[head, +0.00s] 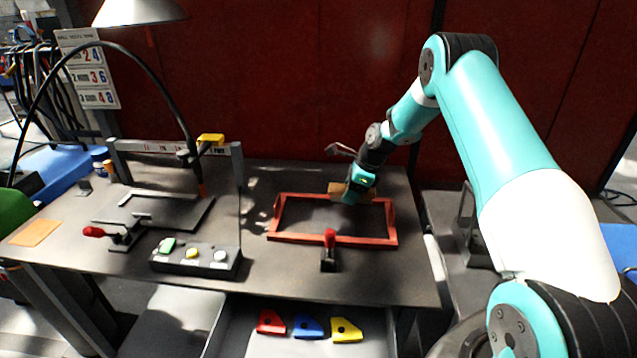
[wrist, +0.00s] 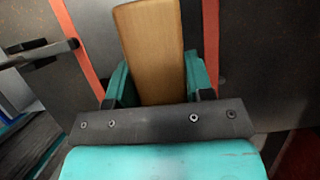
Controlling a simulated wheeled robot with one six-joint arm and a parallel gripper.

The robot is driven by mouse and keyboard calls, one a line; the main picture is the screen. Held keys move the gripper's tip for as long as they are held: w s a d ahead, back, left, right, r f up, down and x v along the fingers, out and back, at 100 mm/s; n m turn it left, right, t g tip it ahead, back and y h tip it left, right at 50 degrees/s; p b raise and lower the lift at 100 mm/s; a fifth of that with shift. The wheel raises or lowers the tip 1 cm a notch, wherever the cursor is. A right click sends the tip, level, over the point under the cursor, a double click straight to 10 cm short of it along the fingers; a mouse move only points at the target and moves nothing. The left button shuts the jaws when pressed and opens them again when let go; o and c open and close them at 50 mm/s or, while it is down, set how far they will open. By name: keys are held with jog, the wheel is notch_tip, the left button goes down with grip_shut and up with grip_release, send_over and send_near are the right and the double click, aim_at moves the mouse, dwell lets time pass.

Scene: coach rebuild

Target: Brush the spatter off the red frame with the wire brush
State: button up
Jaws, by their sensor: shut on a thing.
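The red frame (head: 365,240) is a rectangle lying on the grey workbench, right of its middle. Its red bars also show on both sides of the wrist view (wrist: 211,40). My gripper (head: 353,190) is over the frame's far bar, toward its right end. It is shut on the wire brush, whose tan wooden back (head: 337,187) sticks out to the left; the wood also fills the middle of the wrist view (wrist: 150,45). The bristles are hidden, so I cannot tell whether they touch the bar. No spatter can be made out on the frame.
A red-handled clamp (head: 329,250) stands at the frame's near bar. Left are a button box (head: 196,258), another clamp (head: 120,234) and a gantry-like fixture (head: 240,165). An open drawer (head: 285,343) holds red, blue and yellow pieces. Bare bench (head: 400,275) lies at front right.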

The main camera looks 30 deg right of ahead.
jog(key=shift+a+r+p, duration=0.1)
jog(key=shift+r+p, duration=1.35)
jog(key=shift+r, duration=0.6)
